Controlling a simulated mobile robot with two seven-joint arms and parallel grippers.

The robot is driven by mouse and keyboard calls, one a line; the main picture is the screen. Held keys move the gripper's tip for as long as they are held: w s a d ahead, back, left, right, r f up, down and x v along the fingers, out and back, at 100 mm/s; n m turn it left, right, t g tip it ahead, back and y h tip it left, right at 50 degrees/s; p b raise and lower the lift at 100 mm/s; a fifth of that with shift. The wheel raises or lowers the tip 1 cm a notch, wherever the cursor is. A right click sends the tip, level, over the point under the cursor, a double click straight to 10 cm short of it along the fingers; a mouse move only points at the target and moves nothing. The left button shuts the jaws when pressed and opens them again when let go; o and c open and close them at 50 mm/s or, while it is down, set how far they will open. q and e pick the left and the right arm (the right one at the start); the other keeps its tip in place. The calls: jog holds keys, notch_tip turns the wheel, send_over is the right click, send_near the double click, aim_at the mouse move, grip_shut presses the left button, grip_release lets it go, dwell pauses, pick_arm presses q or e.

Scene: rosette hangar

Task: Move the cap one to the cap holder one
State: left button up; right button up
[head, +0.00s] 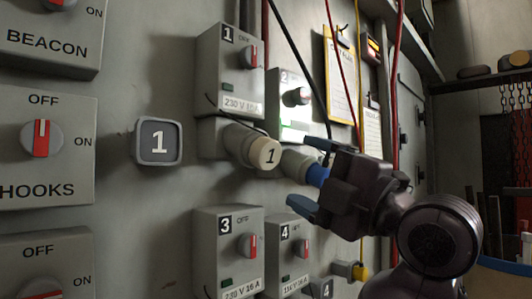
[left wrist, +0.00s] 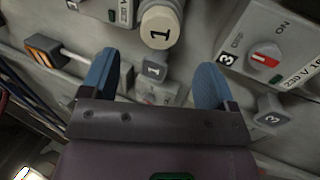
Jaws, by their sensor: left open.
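Cap one is a cream round cap marked 1 (head: 265,152), fitted on the grey socket under switch box 1. It also shows at the top of the left wrist view (left wrist: 160,27). Cap holder one, a grey rounded square marked 1 (head: 158,141), is on the wall left of the cap, with nothing on it. My right gripper is out of sight.
Switch box 1 (head: 228,70) is above the cap, box 3 (head: 226,250) below. Cables hang across the wall.

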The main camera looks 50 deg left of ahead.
aim_at(271, 156)
pick_arm(q)
jog(key=x, duration=0.3)
jog(key=shift+a+r, duration=0.1)
jog(key=shift+a, duration=0.05)
jog(key=p+x, duration=0.1)
jog(key=x, duration=0.2)
jog(key=shift+s+r+p, duration=0.1)
jog(key=shift+r+p, duration=0.05)
jog(key=shift+p, duration=0.15)
jog(key=shift+s+a+r, duration=0.15)
jog(key=shift+a, duration=0.05)
jog(key=shift+a+p, duration=0.2)
jog(key=shift+p, duration=0.1)
jog(key=shift+a, duration=0.3)
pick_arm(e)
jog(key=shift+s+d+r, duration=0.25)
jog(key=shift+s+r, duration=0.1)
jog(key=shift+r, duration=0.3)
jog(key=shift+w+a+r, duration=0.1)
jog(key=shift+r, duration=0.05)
pick_arm(q)
jog(key=shift+p, duration=0.5)
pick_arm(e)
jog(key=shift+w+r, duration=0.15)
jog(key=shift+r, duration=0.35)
pick_arm(q)
jog(key=shift+p, duration=0.4)
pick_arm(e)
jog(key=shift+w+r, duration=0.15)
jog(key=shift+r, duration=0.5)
